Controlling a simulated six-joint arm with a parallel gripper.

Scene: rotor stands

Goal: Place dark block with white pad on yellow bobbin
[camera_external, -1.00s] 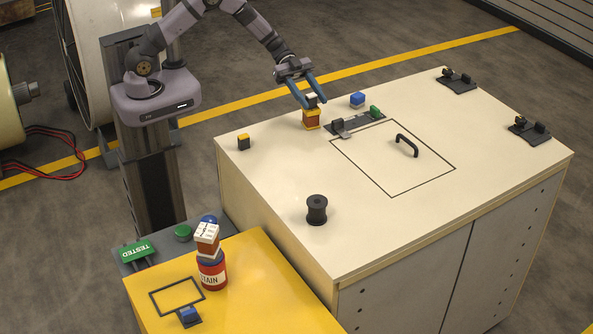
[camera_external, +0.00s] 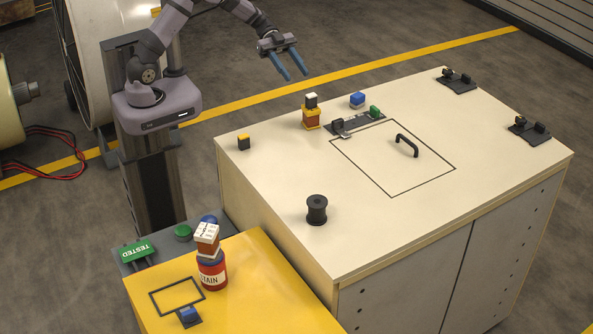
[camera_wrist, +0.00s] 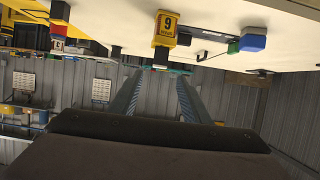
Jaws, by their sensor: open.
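The dark block with a white pad (camera_external: 311,100) rests on top of the yellow bobbin (camera_external: 311,119) near the back edge of the cream bench top. It looks upright, and no finger touches it. In the wrist view the yellow bobbin (camera_wrist: 165,29) shows a "9" label, with the dark block (camera_wrist: 160,55) at its end. My gripper (camera_external: 296,78) is open and empty, up and to the left of the stack in the external view. Its two blue fingers (camera_wrist: 158,97) stand apart in the wrist view.
A blue block (camera_external: 357,100) and a green-knobbed latch (camera_external: 374,112) are right of the stack. A small dark block with yellow top (camera_external: 243,142) and a black spool (camera_external: 317,209) stand on the bench. A hatch with a black handle (camera_external: 407,145) lies at centre.

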